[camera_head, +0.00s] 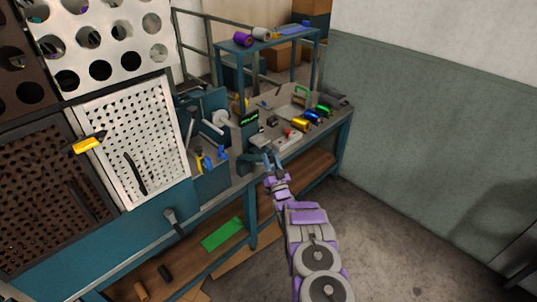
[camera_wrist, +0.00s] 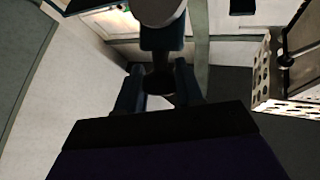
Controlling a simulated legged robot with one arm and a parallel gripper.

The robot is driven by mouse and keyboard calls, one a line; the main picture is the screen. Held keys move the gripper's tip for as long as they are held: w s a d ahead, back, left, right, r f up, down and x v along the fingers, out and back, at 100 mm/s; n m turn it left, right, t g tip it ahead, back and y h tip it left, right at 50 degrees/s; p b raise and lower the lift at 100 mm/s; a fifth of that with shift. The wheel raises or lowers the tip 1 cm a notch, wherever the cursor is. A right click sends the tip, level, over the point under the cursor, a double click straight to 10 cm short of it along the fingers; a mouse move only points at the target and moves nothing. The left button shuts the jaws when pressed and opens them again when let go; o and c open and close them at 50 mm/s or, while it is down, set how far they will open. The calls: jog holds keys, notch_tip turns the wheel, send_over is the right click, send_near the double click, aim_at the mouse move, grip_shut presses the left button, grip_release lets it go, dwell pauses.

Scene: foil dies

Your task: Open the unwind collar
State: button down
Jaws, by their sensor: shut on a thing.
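My gripper (camera_head: 268,165) is at the front edge of the bench, beside a teal machine with a small green display (camera_head: 249,119). In the wrist view my gripper (camera_wrist: 160,88) has its two dark blue fingers on either side of a dark, rounded part (camera_wrist: 158,78) and is shut on it. A pale round end (camera_wrist: 158,10) and a blue block (camera_wrist: 161,38) show just beyond that part. I cannot tell for sure whether the dark part is the unwind collar. In the head view the gripped part is too small to make out.
The bench (camera_head: 318,135) holds yellow, blue and green foil rolls, with a gold one (camera_head: 300,124) nearest. A perforated white panel (camera_head: 135,140) stands at the left. The floor (camera_head: 400,230) at right is clear.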

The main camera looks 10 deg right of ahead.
jog(key=shift+s+d+f, duration=0.15)
jog(key=shift+d+f, duration=0.1)
jog(key=shift+f, duration=0.15)
jog(key=c, duration=0.8)
grip_release()
jog(key=shift+s, duration=0.1)
jog(key=p+v, duration=0.4)
jog(key=v, duration=1.3)
